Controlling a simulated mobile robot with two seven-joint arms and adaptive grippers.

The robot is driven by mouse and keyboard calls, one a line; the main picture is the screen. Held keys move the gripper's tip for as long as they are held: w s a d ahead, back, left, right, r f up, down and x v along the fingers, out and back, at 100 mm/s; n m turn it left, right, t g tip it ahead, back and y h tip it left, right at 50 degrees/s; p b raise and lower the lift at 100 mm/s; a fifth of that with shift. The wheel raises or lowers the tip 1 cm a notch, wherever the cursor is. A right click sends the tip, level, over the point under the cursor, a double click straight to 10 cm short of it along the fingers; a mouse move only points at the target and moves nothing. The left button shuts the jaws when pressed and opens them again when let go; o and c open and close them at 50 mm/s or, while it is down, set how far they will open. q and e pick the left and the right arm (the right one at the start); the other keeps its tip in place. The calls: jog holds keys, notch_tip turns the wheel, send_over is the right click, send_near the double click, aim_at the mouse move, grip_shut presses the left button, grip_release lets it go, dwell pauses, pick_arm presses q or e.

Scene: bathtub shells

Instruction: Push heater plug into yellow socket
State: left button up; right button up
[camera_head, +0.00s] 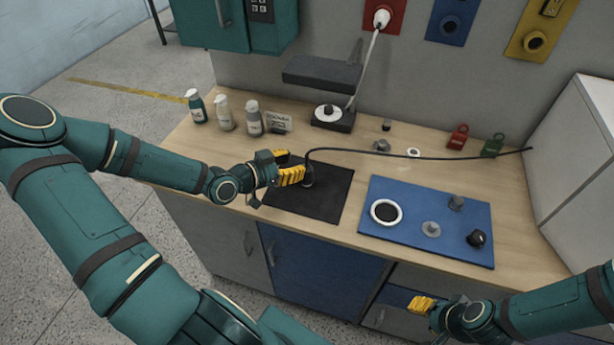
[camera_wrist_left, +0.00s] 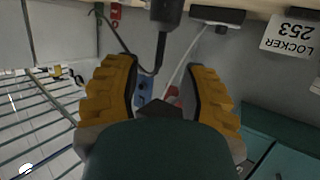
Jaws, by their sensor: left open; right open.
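The heater plug (camera_head: 308,175) is a small dark plug standing on the black mat (camera_head: 325,205), with a black cable running from its top. My left gripper (camera_head: 293,166) is open just left of it, its yellow fingers pointing at it. In the left wrist view the dark plug (camera_wrist_left: 166,12) is at the top, beyond the spread fingertips (camera_wrist_left: 165,75) and not clasped. The yellow socket (camera_head: 534,41) is a dark round socket on a yellow wall plate (camera_head: 548,22) at the upper right. My right gripper (camera_head: 420,305) is open and empty in front of the drawers.
The black cable (camera_head: 400,155) crosses the counter to the right. A blue board (camera_head: 400,235) with round fittings lies right of the mat. Several bottles (camera_head: 224,112) stand at the back left. Blue (camera_head: 452,20) and red (camera_head: 384,14) socket plates are on the wall; a white plug is in the red one.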

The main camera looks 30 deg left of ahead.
aim_at(307, 167)
pick_arm(q)
jog(key=shift+b+x, duration=0.45)
jog(key=shift+x, duration=2.25)
jog(key=shift+s, duration=0.1)
jog(key=shift+c, duration=0.4)
grip_shut()
